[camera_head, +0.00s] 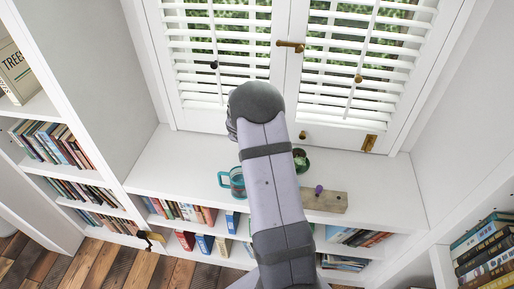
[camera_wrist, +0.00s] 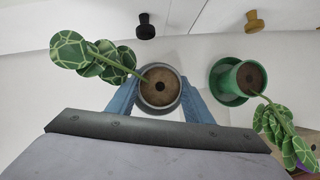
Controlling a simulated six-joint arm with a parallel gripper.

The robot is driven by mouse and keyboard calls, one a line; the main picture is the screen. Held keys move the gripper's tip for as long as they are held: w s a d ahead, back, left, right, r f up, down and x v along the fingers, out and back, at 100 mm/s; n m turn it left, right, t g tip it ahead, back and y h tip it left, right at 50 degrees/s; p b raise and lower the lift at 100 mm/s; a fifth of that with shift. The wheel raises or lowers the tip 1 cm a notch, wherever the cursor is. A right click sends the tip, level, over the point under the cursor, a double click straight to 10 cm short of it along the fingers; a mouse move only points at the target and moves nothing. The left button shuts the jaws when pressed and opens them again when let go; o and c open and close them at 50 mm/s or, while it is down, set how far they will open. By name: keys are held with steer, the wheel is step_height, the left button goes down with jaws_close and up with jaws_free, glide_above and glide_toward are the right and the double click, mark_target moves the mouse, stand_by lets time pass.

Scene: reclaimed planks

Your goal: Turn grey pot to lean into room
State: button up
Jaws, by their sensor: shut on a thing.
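The grey pot (camera_wrist: 160,106) stands between my gripper's blue fingers in the wrist view, seen from above with brown soil inside. Its plant (camera_wrist: 84,58) has a stem that leans to the left and slightly up in that view, ending in patterned green leaves. My gripper (camera_wrist: 159,88) is shut on the pot, one finger on each side. In the head view my arm hides the grey pot and the gripper. I cannot tell whether the pot touches the surface under it.
A green pot (camera_wrist: 250,78) with a plant stands close on the right; it also shows in the head view (camera_head: 301,163). A teal mug (camera_head: 237,186) stands left of my arm, a wooden board (camera_head: 329,203) right. Shuttered windows (camera_head: 338,60) stand behind the white sill (camera_head: 384,190).

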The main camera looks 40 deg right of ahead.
steer(key=shift+f, duration=0.2)
steer(key=o, duration=1.5)
steer(key=v, duration=0.5)
steer(key=shift+s+a+r, duration=0.1)
steer(key=shift+r, duration=0.3)
steer(key=shift+s+a+r, duration=0.25)
steer(key=shift+a+r, duration=0.1)
steer(key=shift+r, duration=0.25)
